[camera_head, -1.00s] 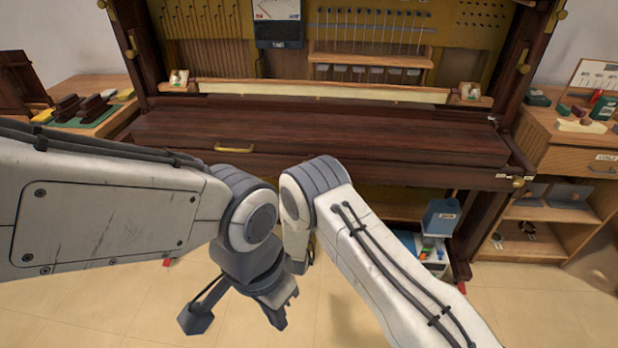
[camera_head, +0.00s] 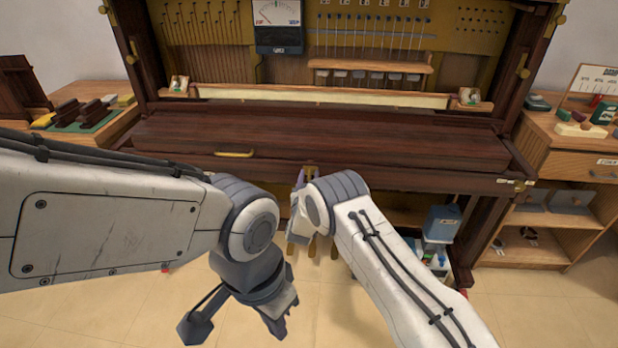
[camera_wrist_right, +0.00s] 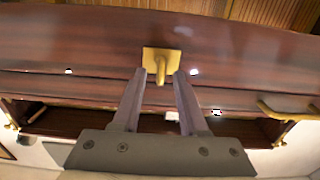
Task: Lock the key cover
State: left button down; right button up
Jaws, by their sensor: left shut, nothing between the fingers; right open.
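The key cover (camera_head: 330,138) is a long dark red-brown wooden lid, lying closed across the piano. A brass lock plate with a small turn knob (camera_wrist_right: 161,62) sits on its front, seen in the right wrist view; in the head view the brass piece (camera_head: 312,171) shows just above my right wrist. My right gripper (camera_wrist_right: 160,73) is open, its two fingertips on either side of the brass knob; I cannot tell whether they touch it. In the head view my right arm partly hides this gripper. My left gripper (camera_head: 279,324) is shut and empty, low in front of the piano.
A brass handle (camera_head: 234,154) is on the cover's left part. A wooden side cabinet (camera_head: 565,160) with small items stands at right, another table (camera_head: 95,92) at left. A blue box (camera_head: 441,222) is under the piano. Floor in front is clear.

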grip_shut()
jog(key=shift+f+m, duration=0.1)
jog(key=shift+m, duration=0.2)
jog(key=m+b, duration=0.2)
jog(key=m, duration=0.1)
jog(key=shift+d+f+b, duration=0.15)
jog(key=shift+d+b, duration=0.1)
jog(key=shift+b, duration=0.1)
jog(key=m+b, duration=0.2)
jog(key=m, duration=0.1)
jog(key=m+b, duration=0.1)
jog(key=m, duration=0.1)
jog(key=shift+s+d+f+m+b, duration=0.1)
jog(key=shift+d+f+m+b, duration=0.1)
jog(key=shift+m+b, duration=0.2)
jog(key=m+b, duration=0.4)
jog(key=m, duration=0.1)
jog(key=shift+f, duration=0.3)
jog(key=shift+m+b, duration=1.7)
jog(key=shift+m, duration=0.1)
jog(key=shift+r, duration=0.1)
grip_release()
